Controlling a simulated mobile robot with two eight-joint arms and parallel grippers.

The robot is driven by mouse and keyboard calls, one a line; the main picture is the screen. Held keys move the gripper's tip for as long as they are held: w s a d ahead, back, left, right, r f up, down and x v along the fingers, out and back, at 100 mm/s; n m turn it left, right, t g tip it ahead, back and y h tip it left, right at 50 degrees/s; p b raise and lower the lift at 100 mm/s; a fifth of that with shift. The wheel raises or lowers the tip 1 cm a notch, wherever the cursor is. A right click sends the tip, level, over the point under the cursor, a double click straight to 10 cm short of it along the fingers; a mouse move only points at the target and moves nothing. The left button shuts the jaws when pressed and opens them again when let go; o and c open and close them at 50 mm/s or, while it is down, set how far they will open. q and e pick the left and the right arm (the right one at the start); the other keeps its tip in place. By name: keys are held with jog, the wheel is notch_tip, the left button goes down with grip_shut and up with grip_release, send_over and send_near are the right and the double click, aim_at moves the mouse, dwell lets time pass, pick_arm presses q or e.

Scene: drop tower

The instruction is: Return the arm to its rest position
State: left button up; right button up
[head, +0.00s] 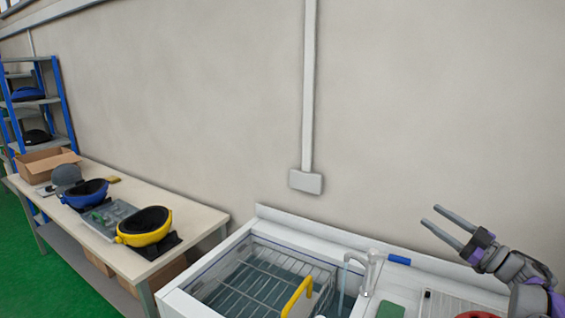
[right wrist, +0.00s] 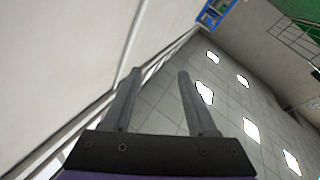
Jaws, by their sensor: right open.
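My right gripper (head: 441,224) is at the right of the head view, raised above the sink counter. Its two grey fingers are apart and point up and to the left, with nothing between them. The same gripper shows in the right wrist view (right wrist: 157,75), its fingers spread against the ceiling and wall. The right arm bends at the lower right corner of the head view. My left gripper is not in view.
A sink (head: 262,225) with a wire basket (head: 262,284), a yellow handle (head: 297,296) and a tap (head: 370,270) lies below. A table (head: 195,222) with a yellow helmet-like item (head: 145,238) and a blue one (head: 84,200) stands left.

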jog(key=a+r+m+t+h, duration=0.3)
jog(key=a+m+t+h, duration=0.15)
jog(key=m+h, duration=0.45)
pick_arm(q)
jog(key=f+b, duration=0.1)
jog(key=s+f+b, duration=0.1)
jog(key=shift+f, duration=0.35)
pick_arm(e)
jog(key=s+a+f+m+g+h, duration=0.1)
jog(key=s+a+f+g, duration=0.4)
jog(key=s+f, duration=0.6)
jog(key=s+a+f+m+g+h, duration=0.1)
jog(key=s+a+f+g, duration=0.4)
jog(key=s+f, duration=0.7)
jog(key=s+a+f+m+g+h, duration=0.1)
jog(key=s+a+f+g, duration=0.4)
jog(key=s+a+f, duration=0.3)
jog(key=s+f, duration=0.3)
jog(key=f, duration=0.1)
jog(key=shift+s+f+h, duration=0.2)
jog(key=shift+s+h, duration=0.05)
jog(key=shift+h, duration=0.15)
